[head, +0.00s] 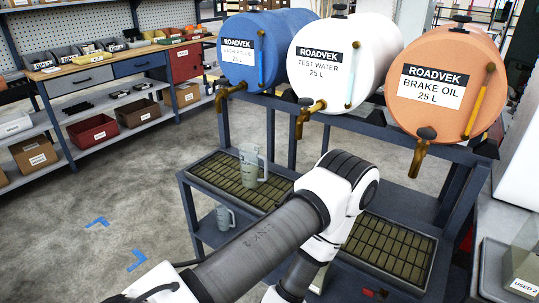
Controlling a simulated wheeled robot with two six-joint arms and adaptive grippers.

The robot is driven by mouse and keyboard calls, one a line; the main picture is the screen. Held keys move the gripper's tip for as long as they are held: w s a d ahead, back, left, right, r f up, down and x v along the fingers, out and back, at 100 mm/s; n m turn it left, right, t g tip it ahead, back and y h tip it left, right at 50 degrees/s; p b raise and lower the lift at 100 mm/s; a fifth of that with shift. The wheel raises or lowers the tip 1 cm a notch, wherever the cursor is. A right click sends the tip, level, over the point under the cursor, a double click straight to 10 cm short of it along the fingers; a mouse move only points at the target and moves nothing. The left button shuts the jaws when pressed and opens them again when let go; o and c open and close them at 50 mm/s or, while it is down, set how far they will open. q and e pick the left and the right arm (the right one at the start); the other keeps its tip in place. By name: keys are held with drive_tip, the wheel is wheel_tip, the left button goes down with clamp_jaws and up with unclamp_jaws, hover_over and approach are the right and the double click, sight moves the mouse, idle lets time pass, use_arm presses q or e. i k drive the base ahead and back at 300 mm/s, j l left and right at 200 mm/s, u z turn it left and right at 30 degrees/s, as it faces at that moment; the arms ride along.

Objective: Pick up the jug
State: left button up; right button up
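A translucent grey jug (249,167) stands upright on the left grated tray of the trolley, below the drum taps. Its handle is on the right side. A second, similar grey jug (224,217) stands on the lower shelf, below and to the left of the first. One of my arms reaches in from the lower left, bends at a white joint right of the upper jug, and turns back down. It covers part of the trays and the lower shelf. Neither gripper can be seen, and no gripper is visible at either jug.
The trolley (184,196) carries a blue drum (280,30), a white drum (375,40) and an orange drum (420,45) with brass taps hanging over the trays. A workbench (100,75) with bins stands at the left.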

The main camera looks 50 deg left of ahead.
sight(249, 156)
drive_tip(key=u, duration=1.7)
drive_tip(key=z, duration=1.85)
drive_tip(key=u, duration=1.85)
drive_tip(key=i+j+z, duration=0.1)
drive_tip(key=j+z, duration=0.3)
drive_tip(key=i+j+z, duration=0.1)
drive_tip(key=j+z, duration=0.65)
